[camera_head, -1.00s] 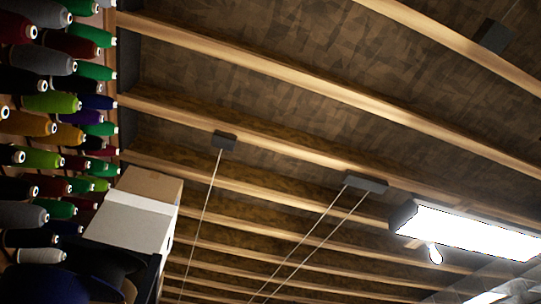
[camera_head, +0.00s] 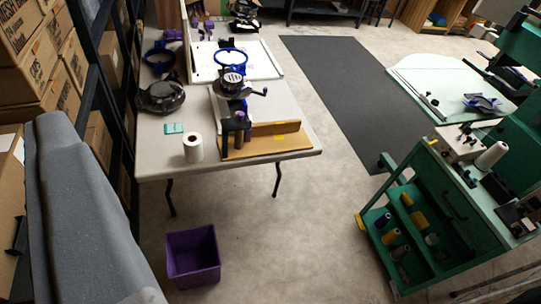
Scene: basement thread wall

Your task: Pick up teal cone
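I cannot make out a teal cone in this view. Several small thread cones stand on the shelves of a green cart at the right, among them a yellow one (camera_head: 418,219) and an orange one (camera_head: 390,237). A white cone (camera_head: 491,155) lies tilted on top of the green cart (camera_head: 455,235). A small flat teal item (camera_head: 174,127) lies on the grey table, but it does not look like a cone. My gripper is not in view.
A grey folding table (camera_head: 270,100) bears a machine and a white roll (camera_head: 193,148). A purple bin (camera_head: 192,257) stands on the floor before it. Shelving with cardboard boxes (camera_head: 45,75) and a long grey object (camera_head: 85,225) fill the left. The concrete floor (camera_head: 300,230) between table and cart is clear.

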